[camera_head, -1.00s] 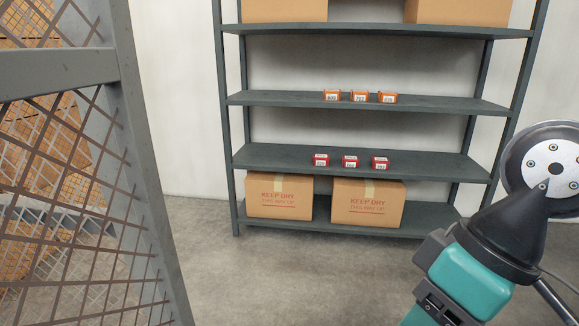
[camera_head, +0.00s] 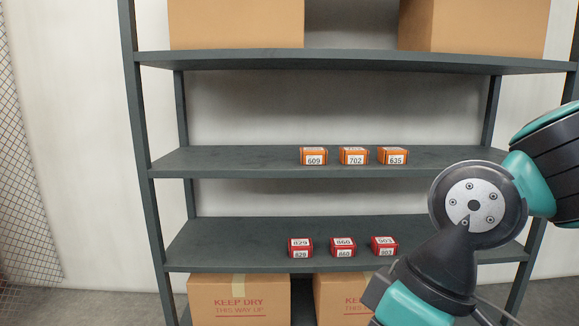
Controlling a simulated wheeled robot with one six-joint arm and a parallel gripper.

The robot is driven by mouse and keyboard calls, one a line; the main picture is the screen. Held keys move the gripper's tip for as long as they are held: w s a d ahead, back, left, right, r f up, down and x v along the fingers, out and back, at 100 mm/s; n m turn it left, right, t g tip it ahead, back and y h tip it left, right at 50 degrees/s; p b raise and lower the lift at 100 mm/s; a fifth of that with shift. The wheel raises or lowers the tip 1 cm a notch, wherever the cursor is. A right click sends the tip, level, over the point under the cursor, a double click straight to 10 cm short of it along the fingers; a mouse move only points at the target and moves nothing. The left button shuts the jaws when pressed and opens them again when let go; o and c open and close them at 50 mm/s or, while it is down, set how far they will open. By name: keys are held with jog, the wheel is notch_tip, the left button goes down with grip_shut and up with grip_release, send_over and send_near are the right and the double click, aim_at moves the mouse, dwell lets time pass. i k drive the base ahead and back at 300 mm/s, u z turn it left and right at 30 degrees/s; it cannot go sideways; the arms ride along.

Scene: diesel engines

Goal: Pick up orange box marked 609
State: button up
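The orange box marked 609 (camera_head: 313,156) sits on the upper-middle shelf (camera_head: 220,161), leftmost in a row of three small orange boxes. To its right are the orange box marked 702 (camera_head: 354,156) and the orange box marked 635 (camera_head: 393,156), with small gaps between them. Their white labels face me. My arm reaches in from the right side of the view, in front of the shelf's right part. My gripper is not in view.
Red boxes marked 829 (camera_head: 300,248), 860 (camera_head: 343,247) and 903 (camera_head: 384,246) sit on the shelf below. Large cartons (camera_head: 238,298) stand on the bottom shelf, and others (camera_head: 236,24) on top. A mesh fence (camera_head: 15,170) is at the far left. The orange boxes' shelf is clear to their left.

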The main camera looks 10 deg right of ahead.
aim_at(309, 156)
jog(key=i, duration=1.2)
jog(key=u, duration=1.3)
jog(key=i, duration=1.35)
jog(key=z, duration=1.55)
